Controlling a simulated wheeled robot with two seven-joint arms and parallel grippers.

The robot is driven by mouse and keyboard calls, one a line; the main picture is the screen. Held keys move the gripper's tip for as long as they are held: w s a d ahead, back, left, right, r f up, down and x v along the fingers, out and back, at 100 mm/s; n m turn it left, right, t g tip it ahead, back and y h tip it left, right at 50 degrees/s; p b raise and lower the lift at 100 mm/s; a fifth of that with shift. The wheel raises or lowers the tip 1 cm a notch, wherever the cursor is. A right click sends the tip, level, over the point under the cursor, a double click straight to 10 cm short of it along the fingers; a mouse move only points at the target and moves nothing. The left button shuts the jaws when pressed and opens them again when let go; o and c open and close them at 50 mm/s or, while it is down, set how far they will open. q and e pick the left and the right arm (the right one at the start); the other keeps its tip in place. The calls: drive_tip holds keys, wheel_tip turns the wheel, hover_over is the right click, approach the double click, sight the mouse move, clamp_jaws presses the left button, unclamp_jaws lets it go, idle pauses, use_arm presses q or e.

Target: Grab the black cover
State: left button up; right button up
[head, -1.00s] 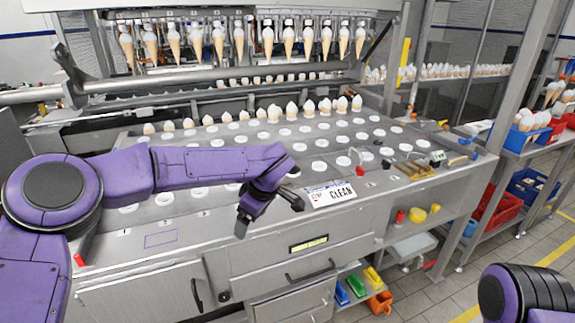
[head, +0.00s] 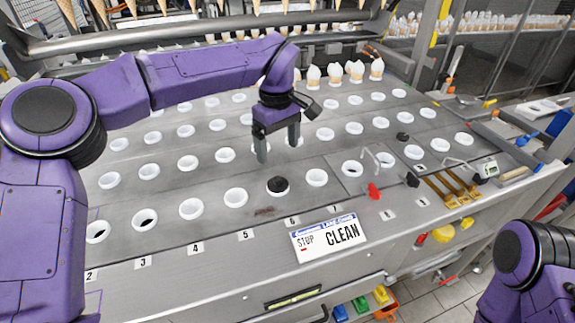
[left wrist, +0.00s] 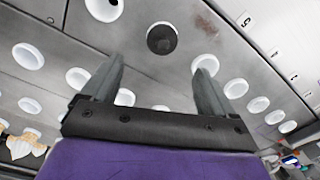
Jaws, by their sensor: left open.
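A black cover (head: 278,186) sits in a white ring in the front row of the metal top. In the left wrist view the dark round cover (left wrist: 162,39) lies beyond the fingertips, roughly centred between them. My left gripper (head: 277,152) is open and empty, pointing down above the metal top just behind the cover. Its two grey fingers also show apart in the left wrist view (left wrist: 160,68). A second small black piece (head: 403,136) lies farther right on the top. My right gripper is not in view.
Rows of white-rimmed holes (head: 235,197) cover the metal top. Cones (head: 334,75) stand behind the gripper, and more hang above. A red knob (head: 374,191), a black knob and brass fittings (head: 450,188) are at the right. A CLEAN label (head: 328,237) is at the front.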

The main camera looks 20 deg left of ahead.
sight(277, 179)
use_arm(q)
wheel_tip(277, 179, down, 3)
drive_tip(key=shift+s+a+r, duration=0.1)
drive_tip(key=shift+a+r, duration=0.05)
drive_tip(key=shift+r, duration=0.05)
drive_tip(key=s+f, duration=0.1)
drive_tip(key=s, duration=0.1)
drive_tip(key=shift+s+f+p, duration=0.3)
drive_tip(key=shift+f, duration=0.05)
drive_tip(key=w+f, duration=0.2)
drive_tip(key=f, duration=0.1)
drive_tip(key=w+f+p, duration=0.1)
drive_tip(key=f, duration=0.1)
drive_tip(key=shift+f, duration=0.45)
drive_tip(key=shift+s+r, duration=0.35)
drive_tip(key=shift+s, duration=0.15)
drive_tip(key=shift+c, duration=0.4)
drive_tip(key=c, duration=0.5)
drive_tip(key=shift+f, duration=0.1)
clamp_jaws()
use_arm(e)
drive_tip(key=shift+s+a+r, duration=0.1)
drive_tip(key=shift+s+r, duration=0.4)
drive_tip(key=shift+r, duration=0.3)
